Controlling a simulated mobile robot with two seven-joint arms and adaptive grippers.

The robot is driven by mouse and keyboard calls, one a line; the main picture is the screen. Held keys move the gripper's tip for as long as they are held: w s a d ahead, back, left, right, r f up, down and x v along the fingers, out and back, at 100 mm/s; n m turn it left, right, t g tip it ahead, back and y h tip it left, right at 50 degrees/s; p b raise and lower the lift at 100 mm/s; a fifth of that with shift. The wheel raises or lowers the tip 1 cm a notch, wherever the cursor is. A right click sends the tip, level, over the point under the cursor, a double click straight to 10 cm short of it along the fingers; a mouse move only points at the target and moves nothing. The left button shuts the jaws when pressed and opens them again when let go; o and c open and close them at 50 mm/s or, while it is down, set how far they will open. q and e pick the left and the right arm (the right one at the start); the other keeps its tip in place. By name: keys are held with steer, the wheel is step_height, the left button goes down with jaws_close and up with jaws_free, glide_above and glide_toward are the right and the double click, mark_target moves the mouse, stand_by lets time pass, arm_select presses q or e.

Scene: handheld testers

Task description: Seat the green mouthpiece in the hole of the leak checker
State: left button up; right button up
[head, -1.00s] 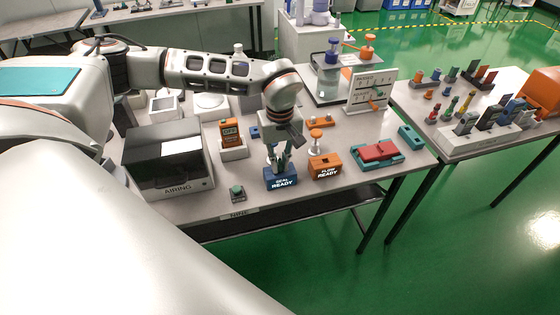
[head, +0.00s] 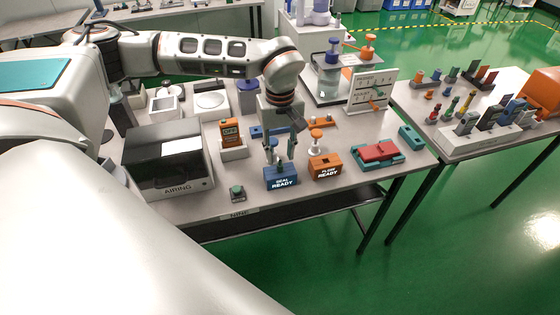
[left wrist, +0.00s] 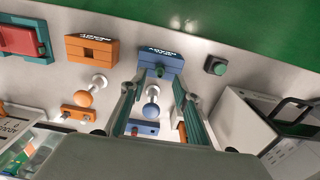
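The blue leak checker (head: 282,180), labelled SEAL READY, stands near the table's front edge; it also shows in the left wrist view (left wrist: 160,62). A small greenish piece (left wrist: 160,71), apparently the green mouthpiece, shows at the checker's hole in the left wrist view; how deep it sits I cannot tell. My left gripper (head: 280,158) is just above and behind the checker, pointing down. Its fingers (left wrist: 159,83) are spread, with nothing visibly held between them. My right gripper is not in view.
An orange FLOW READY box (head: 326,168) stands right of the checker. A green-topped dark block (head: 237,193) lies left of it, before the AIRING cabinet (head: 170,160). A white stem with a blue ball (left wrist: 152,108) stands behind the checker. A red-and-teal case (head: 378,153) is farther right.

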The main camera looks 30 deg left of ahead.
mark_target(280, 161)
arm_select(q)
step_height(280, 161, up, 7)
stand_by(0.3)
stand_by(0.5)
